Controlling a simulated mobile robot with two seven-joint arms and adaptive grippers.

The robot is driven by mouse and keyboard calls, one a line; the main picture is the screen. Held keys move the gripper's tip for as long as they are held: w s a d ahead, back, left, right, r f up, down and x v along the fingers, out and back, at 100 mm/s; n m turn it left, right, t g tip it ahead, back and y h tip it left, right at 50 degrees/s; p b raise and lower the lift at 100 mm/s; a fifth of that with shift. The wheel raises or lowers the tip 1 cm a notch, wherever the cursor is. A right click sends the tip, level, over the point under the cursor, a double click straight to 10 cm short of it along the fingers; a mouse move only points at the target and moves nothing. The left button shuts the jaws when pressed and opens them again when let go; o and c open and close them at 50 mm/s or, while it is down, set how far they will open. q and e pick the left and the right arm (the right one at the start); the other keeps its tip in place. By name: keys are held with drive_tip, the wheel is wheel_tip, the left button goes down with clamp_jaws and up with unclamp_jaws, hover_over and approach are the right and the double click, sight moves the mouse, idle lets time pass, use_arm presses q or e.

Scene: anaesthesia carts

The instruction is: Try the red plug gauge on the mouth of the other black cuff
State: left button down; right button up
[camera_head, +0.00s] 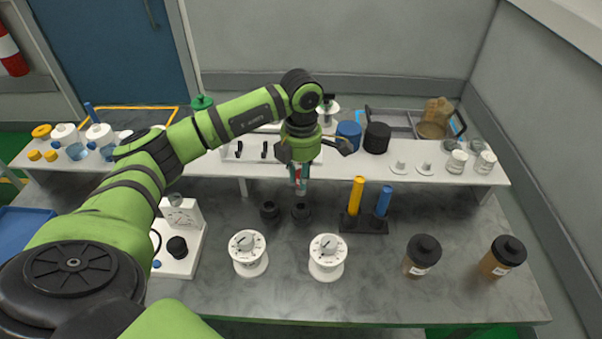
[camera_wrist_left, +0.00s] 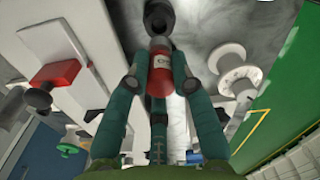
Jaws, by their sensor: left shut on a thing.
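My left gripper (camera_head: 300,176) points down over the middle of the table and is shut on the red plug gauge (camera_head: 299,191). In the left wrist view, the red gauge (camera_wrist_left: 159,72), with a pale label, sits between the fingers. Two short black cuffs stand side by side on the table, a left cuff (camera_head: 269,211) and a right cuff (camera_head: 301,213). The gauge is in line with the right cuff, its lower end close to the mouth. In the wrist view a black cuff (camera_wrist_left: 158,17) shows just beyond the gauge; I cannot tell whether they touch. My right gripper is not in view.
A black stand (camera_head: 364,224) with a yellow gauge (camera_head: 356,194) and a blue gauge (camera_head: 383,200) stands right of the cuffs. Two white dials (camera_head: 248,258) (camera_head: 327,262) are in front. A white shelf (camera_head: 470,176) runs behind. Brown-bodied jars (camera_head: 420,258) stand front right.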

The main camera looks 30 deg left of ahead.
sight(301, 192)
use_arm(q)
drive_tip(key=shift+f, duration=0.45)
drive_tip(key=shift+f+b, duration=0.3)
drive_tip(key=shift+b, duration=0.2)
drive_tip(key=shift+f+b, duration=1.2)
drive_tip(key=shift+f, duration=0.3)
drive_tip(key=shift+f+b, duration=0.4)
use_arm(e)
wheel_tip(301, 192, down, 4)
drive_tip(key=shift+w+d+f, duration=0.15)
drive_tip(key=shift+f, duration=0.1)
use_arm(q)
drive_tip(key=shift+s+f+b, duration=0.1)
drive_tip(key=shift+f+b, duration=0.25)
drive_tip(key=shift+b, duration=0.05)
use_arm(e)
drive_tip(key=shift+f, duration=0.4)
use_arm(q)
drive_tip(key=shift+r, duration=0.1)
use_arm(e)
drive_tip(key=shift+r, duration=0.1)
